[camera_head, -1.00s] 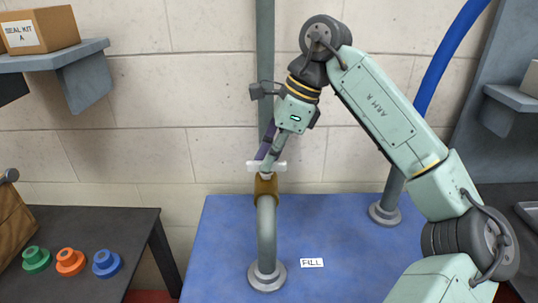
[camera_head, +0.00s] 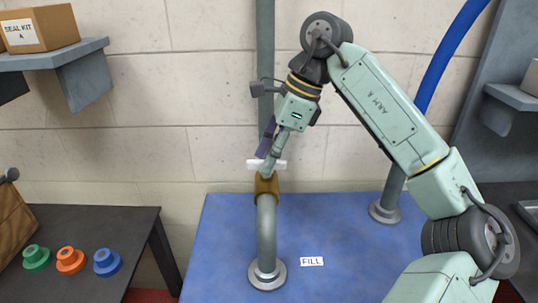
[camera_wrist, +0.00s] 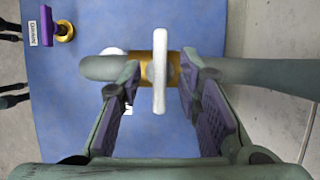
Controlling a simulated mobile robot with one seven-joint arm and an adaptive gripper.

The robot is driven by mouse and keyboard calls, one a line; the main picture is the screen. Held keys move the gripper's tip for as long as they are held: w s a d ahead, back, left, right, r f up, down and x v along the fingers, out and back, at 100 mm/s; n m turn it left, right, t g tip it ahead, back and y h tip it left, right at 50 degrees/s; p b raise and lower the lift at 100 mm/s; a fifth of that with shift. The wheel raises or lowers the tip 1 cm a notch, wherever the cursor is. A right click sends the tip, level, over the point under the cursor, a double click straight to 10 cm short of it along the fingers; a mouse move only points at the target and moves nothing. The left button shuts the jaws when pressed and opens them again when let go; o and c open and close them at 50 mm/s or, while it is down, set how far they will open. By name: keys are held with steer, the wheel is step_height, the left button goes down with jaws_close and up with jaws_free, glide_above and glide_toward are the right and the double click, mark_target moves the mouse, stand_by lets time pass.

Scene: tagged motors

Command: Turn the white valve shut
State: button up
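The white valve handle (camera_head: 267,165) is a short bar on a brass valve body (camera_head: 266,188) atop a grey upright pipe (camera_head: 267,235) at the blue bench. In the wrist view the white handle (camera_wrist: 160,70) stands lengthwise across the pipe, with the brass body (camera_wrist: 147,68) behind it. My gripper (camera_head: 269,153) reaches down to the handle from the upper right. In the wrist view my gripper's (camera_wrist: 160,85) purple-padded fingers are apart, one on each side of the handle, with a visible gap on both sides. A label reading FILL (camera_head: 311,261) lies right of the pipe base.
A second valve with a purple handle (camera_wrist: 47,26) and a label stands at the upper left of the wrist view. Green, orange and blue knob-like parts (camera_head: 70,261) sit on the dark left table.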

steer(key=v, duration=1.1)
steer(key=shift+r, duration=0.35)
steer(key=shift+d, duration=0.15)
